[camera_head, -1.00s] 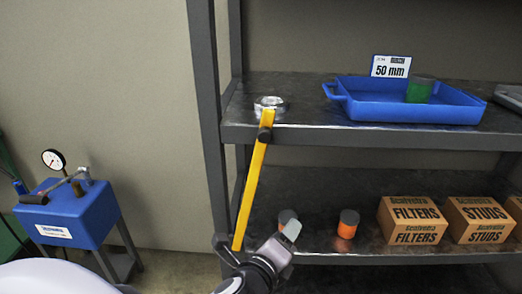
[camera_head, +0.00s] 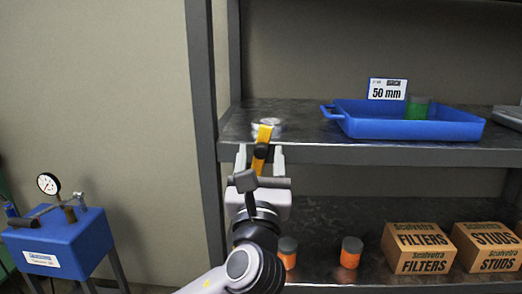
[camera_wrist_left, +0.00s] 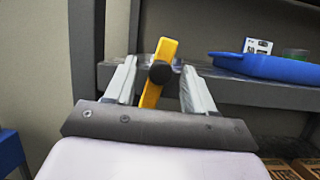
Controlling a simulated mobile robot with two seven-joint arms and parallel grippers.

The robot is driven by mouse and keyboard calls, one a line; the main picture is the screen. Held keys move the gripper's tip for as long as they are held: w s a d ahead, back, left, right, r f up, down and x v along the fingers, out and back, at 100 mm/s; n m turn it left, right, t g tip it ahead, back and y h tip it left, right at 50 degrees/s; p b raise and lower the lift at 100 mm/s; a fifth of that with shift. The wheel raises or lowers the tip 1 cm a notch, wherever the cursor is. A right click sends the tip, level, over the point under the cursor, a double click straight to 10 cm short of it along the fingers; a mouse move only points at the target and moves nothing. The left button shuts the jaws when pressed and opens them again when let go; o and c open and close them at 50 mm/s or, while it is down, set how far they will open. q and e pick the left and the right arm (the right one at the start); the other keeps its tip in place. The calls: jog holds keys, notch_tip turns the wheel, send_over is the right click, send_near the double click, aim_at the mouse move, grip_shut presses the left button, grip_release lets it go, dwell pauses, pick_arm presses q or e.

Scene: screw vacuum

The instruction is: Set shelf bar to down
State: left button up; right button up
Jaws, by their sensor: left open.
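The yellow shelf bar (camera_head: 265,133) has a dark knob and stands at the front edge of the upper shelf, at its left end. In the left wrist view the bar (camera_wrist_left: 150,94) leans, its top to the right. My left gripper (camera_head: 260,152) is open, and its fingers show on either side of the bar. In the left wrist view the fingers (camera_wrist_left: 158,66) stand apart with clear gaps to the bar. The bar's lower part is hidden behind the gripper. My right gripper is not in view.
The upper shelf (camera_head: 330,152) holds a blue tray (camera_head: 400,130) with a green-sided jar and a shiny metal piece behind the bar. The lower shelf has orange jars (camera_head: 351,253) and cardboard boxes (camera_head: 419,248). A grey post (camera_head: 201,90) stands left. A blue gauge unit (camera_head: 60,245) is farther left.

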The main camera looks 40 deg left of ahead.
pick_arm(q)
jog(key=shift+x, duration=1.15)
jog(key=shift+c, duration=0.3)
grip_shut()
jog(key=shift+d, duration=0.1)
